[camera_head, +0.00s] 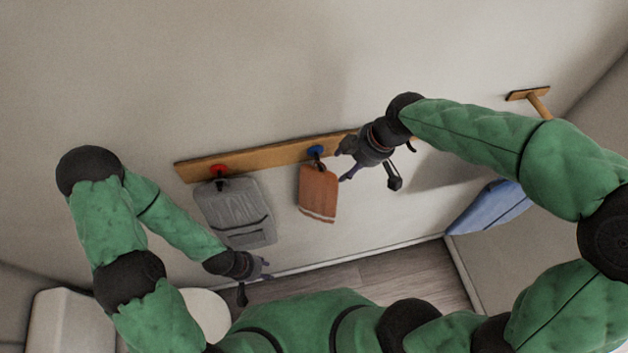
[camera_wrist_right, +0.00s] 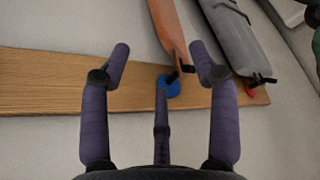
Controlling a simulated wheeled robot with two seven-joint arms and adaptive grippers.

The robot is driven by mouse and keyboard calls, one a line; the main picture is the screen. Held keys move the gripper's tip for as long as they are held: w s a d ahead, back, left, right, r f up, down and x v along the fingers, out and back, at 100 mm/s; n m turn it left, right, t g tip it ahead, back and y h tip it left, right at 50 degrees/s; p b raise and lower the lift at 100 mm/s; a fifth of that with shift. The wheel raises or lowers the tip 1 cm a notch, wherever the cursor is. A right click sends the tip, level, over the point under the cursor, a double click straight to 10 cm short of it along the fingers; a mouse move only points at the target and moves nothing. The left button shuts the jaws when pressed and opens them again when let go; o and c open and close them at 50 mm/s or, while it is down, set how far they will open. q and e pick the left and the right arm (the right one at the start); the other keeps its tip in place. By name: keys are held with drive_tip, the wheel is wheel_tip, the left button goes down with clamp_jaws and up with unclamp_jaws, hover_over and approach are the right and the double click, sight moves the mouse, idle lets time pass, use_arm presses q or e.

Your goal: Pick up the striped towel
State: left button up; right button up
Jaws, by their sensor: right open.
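The striped towel (camera_head: 318,192) is orange-brown with pale stripes near its lower edge. It hangs from a blue hook (camera_head: 315,151) on a wooden wall board (camera_head: 245,160). In the right wrist view the towel (camera_wrist_right: 168,28) hangs from the blue hook (camera_wrist_right: 168,86), beyond my fingers. My right gripper (camera_head: 345,163) is open and just right of the towel's top; in the wrist view its fingers (camera_wrist_right: 160,62) spread to either side of the hook. I see nothing held in it. My left gripper (camera_head: 256,281) is low, below the grey bag, and its jaw state is unclear.
A grey bag (camera_head: 235,212) hangs from a red hook (camera_head: 219,171) left of the towel. A wooden peg (camera_head: 538,103) is on the wall at upper right. The wall below the towel is clear.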

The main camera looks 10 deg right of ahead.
sight(336, 175)
drive_tip(key=x, duration=0.4)
drive_tip(key=shift+s+a+f, duration=0.15)
drive_tip(key=shift+s+f, duration=0.2)
drive_tip(key=p+x, duration=0.1)
drive_tip(key=x, duration=0.1)
drive_tip(key=w+p+x, duration=0.1)
drive_tip(key=x, duration=0.2)
drive_tip(key=shift+a+f, duration=0.1)
drive_tip(key=shift+f, duration=0.1)
use_arm(q)
drive_tip(key=shift+s+r, duration=0.25)
drive_tip(key=shift+r, duration=0.3)
drive_tip(key=shift+s+r, duration=0.25)
drive_tip(key=shift+r, duration=0.3)
use_arm(e)
drive_tip(key=shift+s, duration=0.1)
clamp_jaws()
